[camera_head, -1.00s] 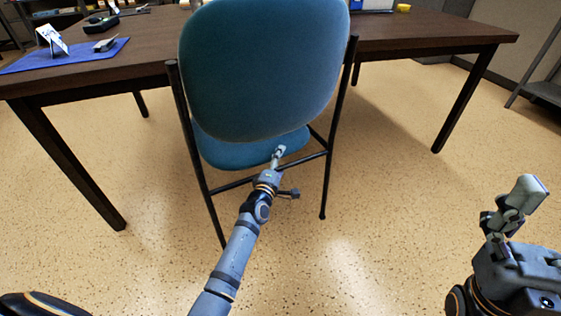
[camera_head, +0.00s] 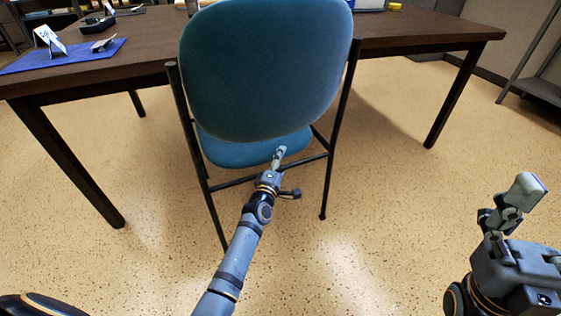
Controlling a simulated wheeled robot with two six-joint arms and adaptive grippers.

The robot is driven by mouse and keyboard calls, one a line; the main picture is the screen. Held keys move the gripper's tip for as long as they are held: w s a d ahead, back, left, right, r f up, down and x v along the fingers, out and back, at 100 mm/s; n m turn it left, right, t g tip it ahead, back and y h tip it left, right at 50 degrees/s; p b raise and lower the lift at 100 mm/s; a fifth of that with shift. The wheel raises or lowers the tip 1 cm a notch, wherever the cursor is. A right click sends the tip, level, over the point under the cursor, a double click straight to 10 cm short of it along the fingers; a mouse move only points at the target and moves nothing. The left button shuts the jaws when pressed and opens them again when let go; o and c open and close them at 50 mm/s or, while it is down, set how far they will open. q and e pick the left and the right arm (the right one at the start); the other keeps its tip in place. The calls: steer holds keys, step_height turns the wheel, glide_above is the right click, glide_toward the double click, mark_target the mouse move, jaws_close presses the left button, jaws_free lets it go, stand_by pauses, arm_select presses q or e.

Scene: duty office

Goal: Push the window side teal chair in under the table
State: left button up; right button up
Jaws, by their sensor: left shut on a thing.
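The teal chair (camera_head: 262,70) stands with its back towards me at the near side of the dark wooden table (camera_head: 425,40). Its backrest hides part of the table edge. Its teal seat (camera_head: 255,152) shows below the backrest, and its legs are dark metal. My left gripper (camera_head: 284,174) is low behind the chair, shut on its rear crossbar (camera_head: 313,159), with a finger on either side. My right gripper (camera_head: 507,208) is at the lower right, away from the chair and raised above the floor. Its finger gap is not clear.
A blue mat (camera_head: 65,57) with a folded white card (camera_head: 48,40) lies on the table's left part. Table legs stand left (camera_head: 68,162) and right (camera_head: 455,95) of the chair. A grey shelf (camera_head: 540,87) is at the far right. The speckled floor around the chair is clear.

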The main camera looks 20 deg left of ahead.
arm_select(q)
steer(key=o, duration=1.5)
steer(key=shift+f, duration=0.3)
steer(key=o, duration=0.4)
steer(key=shift+r, duration=0.15)
steer(key=shift+s, duration=0.1)
steer(key=s, duration=1.2)
steer(key=shift+a, duration=0.25)
steer(key=shift+r, duration=0.1)
